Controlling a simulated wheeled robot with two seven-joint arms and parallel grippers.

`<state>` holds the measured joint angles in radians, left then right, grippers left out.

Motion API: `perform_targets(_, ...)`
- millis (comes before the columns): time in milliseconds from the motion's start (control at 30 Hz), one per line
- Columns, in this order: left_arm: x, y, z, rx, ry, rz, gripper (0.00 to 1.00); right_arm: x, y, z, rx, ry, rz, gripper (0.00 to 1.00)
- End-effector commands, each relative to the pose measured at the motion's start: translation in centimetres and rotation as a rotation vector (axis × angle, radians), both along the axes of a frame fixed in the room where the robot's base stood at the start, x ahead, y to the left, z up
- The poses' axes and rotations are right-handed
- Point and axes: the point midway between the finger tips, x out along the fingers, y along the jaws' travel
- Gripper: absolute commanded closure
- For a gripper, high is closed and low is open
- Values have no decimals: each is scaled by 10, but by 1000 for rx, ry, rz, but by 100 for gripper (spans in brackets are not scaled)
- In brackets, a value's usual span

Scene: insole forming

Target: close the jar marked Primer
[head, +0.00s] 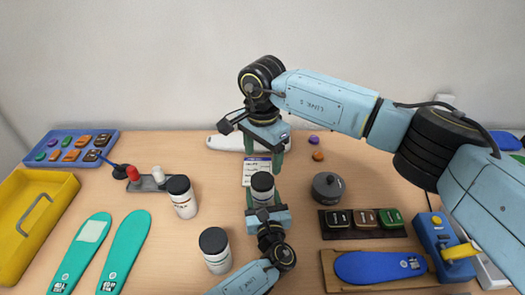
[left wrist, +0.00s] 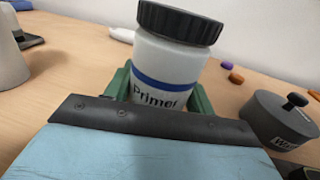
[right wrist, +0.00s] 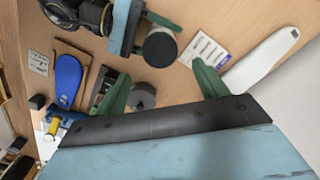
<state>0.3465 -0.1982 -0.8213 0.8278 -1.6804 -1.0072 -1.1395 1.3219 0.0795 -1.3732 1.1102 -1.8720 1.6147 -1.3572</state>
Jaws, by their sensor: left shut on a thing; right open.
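The Primer jar (left wrist: 170,75) is white with a blue band and a black lid (left wrist: 180,22) resting on its top; I cannot tell whether the lid is screwed tight. In the head view the jar (head: 262,188) stands upright at the middle of the table. My left gripper (head: 263,203) is shut around the jar's body from the near side. My right gripper (head: 264,156) is open and empty, above and behind the jar, fingers pointing down. In the right wrist view the jar's lid (right wrist: 160,50) shows beyond the gap between the right fingers.
Two more black-lidded white jars (head: 182,197) (head: 215,250) stand to the left. A round grey lidded pot (head: 328,188) stands close on the right, near a dark tray of labelled blocks (head: 330,231). A paper card (head: 255,165) lies behind the Primer jar.

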Motion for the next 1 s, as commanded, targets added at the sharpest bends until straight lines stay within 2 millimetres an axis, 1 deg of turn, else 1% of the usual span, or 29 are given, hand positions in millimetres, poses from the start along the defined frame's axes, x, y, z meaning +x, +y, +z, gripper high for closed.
perform_targets(33,0,1,-1,1,1,1,100,-1,0,-8,-1,4,-1,28)
perform_targets(300,0,1,-1,1,0,1,100,-1,0,-50,-1,5,-1,28)
perform_targets(433,0,1,0,1,0,1,100,-1,0,-64,0,3,-2,28)
perform_targets(600,0,1,0,1,0,1,100,0,0,-72,-1,1,-2,28)
perform_targets(867,0,1,0,1,0,1,100,0,0,-73,-1,1,-1,28)
perform_targets(1000,0,1,0,1,0,1,100,0,0,-73,-1,1,-1,46)
